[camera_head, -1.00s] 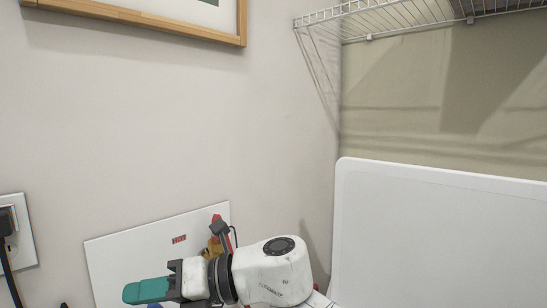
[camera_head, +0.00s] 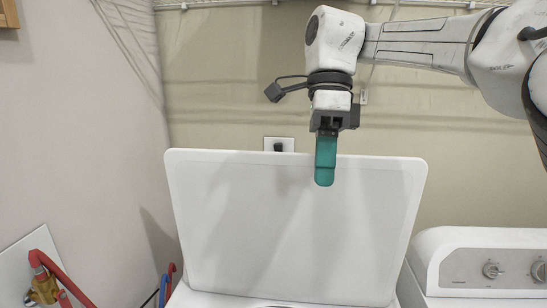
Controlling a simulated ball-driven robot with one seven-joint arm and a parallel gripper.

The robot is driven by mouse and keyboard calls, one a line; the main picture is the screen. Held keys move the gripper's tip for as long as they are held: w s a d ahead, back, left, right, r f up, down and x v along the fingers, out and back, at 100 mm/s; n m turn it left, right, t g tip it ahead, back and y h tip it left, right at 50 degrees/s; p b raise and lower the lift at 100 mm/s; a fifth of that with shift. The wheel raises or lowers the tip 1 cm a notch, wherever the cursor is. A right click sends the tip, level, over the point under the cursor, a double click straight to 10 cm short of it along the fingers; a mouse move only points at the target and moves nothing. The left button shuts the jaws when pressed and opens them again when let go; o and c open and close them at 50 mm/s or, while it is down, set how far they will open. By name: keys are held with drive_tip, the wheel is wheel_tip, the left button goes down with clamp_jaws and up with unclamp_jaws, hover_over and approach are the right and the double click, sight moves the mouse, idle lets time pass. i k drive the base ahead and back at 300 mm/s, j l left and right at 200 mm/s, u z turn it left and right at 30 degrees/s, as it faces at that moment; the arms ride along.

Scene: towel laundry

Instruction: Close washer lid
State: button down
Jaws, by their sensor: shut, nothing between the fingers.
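The white washer lid (camera_head: 275,232) stands raised, nearly upright, in the middle of the head view. Only a strip of the washer's top (camera_head: 225,300) shows below it. My gripper (camera_head: 325,182) has teal fingers and points down at the lid's top edge, right of its middle. The fingers are shut and empty. They overlap the upper part of the lid in the picture; I cannot tell whether they touch it or are in front of it or behind it.
A white machine with knobs (camera_head: 480,262) stands at the right. Red and blue hoses (camera_head: 60,278) and a brass valve (camera_head: 43,288) are at the lower left wall. A wall outlet (camera_head: 279,144) shows behind the lid. A wire shelf (camera_head: 230,3) runs along the top.

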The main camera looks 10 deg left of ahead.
sight(250, 223)
drive_tip(key=i+j, duration=0.3)
drive_tip(key=i, duration=0.15)
drive_tip(key=i+j, duration=0.3)
drive_tip(key=i, duration=0.15)
